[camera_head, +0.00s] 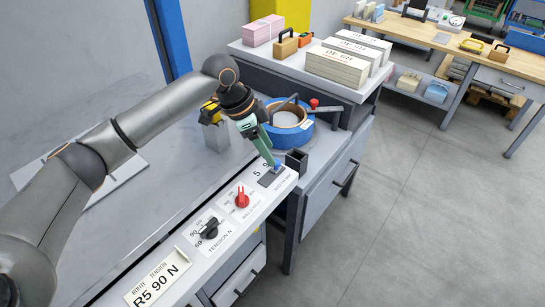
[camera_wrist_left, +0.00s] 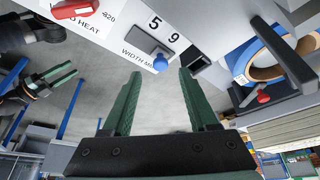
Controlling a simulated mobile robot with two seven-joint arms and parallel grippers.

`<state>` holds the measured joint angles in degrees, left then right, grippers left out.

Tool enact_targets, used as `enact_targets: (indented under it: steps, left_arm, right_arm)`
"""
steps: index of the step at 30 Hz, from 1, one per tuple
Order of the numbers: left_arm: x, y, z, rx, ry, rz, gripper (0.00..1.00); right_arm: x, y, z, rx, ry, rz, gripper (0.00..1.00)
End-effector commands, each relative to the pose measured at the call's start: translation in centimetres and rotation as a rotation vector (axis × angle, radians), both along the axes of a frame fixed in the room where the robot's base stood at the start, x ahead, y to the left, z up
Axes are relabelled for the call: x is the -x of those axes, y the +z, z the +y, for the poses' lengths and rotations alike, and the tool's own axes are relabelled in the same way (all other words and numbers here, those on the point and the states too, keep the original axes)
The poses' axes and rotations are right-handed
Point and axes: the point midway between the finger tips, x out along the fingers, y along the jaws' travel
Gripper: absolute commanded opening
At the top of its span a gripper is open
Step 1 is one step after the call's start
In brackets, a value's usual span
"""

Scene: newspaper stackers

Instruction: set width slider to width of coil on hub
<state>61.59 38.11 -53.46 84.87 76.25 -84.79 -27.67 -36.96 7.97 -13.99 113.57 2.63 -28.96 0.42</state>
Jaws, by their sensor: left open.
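The width slider is a blue knob (camera_wrist_left: 160,63) on a dark slot (camera_wrist_left: 149,44) marked WIDTH, beside the digits 5 and 9. The knob also shows in the head view (camera_head: 277,165). My left gripper (camera_wrist_left: 160,76) has green fingers, open, with the knob between and just beyond their tips. I cannot tell if they touch it. In the head view the left gripper (camera_head: 270,157) points down at the slider. My right gripper (camera_wrist_left: 48,82) shows small at the wrist view's left edge.
A red knob (camera_head: 242,198) and a black tension knob (camera_head: 210,229) stand on the same panel. A dark square holder (camera_head: 296,160) is close to the slider's right. A red-topped lever (camera_head: 314,104) stands by the coil. Paper stacks (camera_head: 337,68) lie on the shelf behind.

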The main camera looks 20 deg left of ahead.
Motion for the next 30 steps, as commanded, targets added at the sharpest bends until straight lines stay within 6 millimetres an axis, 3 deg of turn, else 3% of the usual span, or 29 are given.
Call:
enact_targets:
  steps: [6, 18, 30]
  left_arm:
    - [-0.4, -2.6, -1.0, 0.001, 0.001, 0.001, 0.59]
    - [-0.5, -3.2, -1.2, 0.0, 0.0, -0.001, 0.58]
    - [-0.5, -3.1, -1.2, 0.0, 0.0, -0.001, 0.13]
  right_arm:
    - [-0.6, 0.2, 0.1, -0.002, 0.003, -0.013, 0.5]
    - [-1.1, 0.7, 0.2, -0.005, 0.004, -0.026, 0.5]
    - [-0.8, 0.3, 0.1, -0.002, 0.004, -0.018, 0.5]
